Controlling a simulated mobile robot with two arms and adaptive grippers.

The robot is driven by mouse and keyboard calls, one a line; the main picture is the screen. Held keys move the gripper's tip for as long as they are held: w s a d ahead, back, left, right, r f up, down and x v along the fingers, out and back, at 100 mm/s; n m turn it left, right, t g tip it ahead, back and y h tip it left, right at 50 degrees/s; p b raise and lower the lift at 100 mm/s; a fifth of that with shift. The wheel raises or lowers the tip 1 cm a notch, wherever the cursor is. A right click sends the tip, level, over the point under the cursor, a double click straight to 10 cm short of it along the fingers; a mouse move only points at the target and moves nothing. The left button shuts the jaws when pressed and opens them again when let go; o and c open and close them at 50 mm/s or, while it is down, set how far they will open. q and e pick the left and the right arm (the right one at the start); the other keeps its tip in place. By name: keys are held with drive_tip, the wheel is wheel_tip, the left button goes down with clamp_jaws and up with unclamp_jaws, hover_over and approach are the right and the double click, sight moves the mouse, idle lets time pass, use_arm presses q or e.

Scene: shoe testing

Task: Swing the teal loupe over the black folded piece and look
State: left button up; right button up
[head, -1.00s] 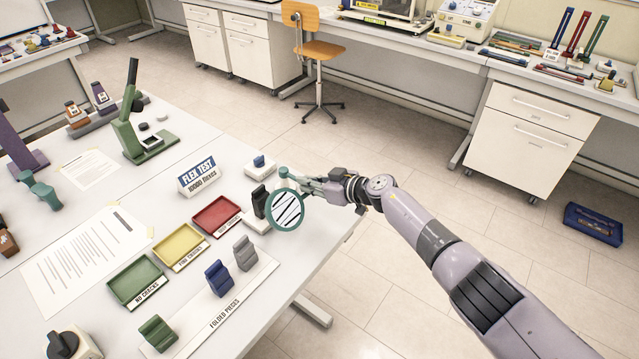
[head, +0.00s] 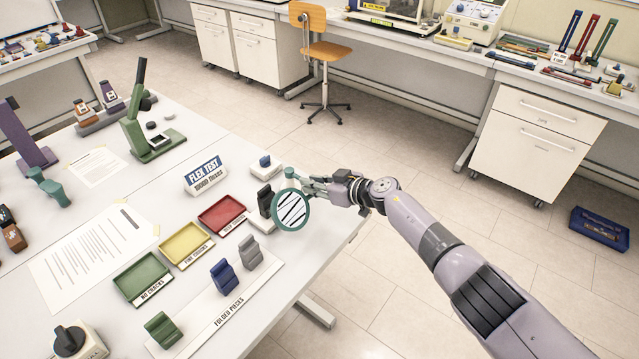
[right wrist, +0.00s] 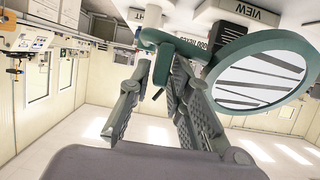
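The teal loupe (head: 291,210) has a round rim, and its lens shows black diagonal stripes on white. It stands at the table's right edge. The black folded piece (head: 265,199) is upright just left of the rim, partly hidden by it. In the right wrist view the loupe's ring (right wrist: 262,72) is at the right, and a dark ridged piece (right wrist: 228,36) shows behind it. My right gripper (head: 312,187) is at the loupe's handle. In the wrist view its fingers (right wrist: 163,62) close in on the teal handle end. My left gripper is out of view.
Green (head: 142,279), yellow (head: 186,245) and red (head: 222,214) trays lie left of the loupe. Grey, blue and green folded pieces stand on a white strip (head: 225,315). A FLEX TEST sign (head: 205,175) stands behind. Open floor lies right of the table.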

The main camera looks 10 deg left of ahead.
drive_tip(key=shift+v, duration=0.8)
drive_tip(key=v, duration=1)
drive_tip(key=shift+d+r, duration=0.1)
drive_tip(key=shift+d, duration=0.05)
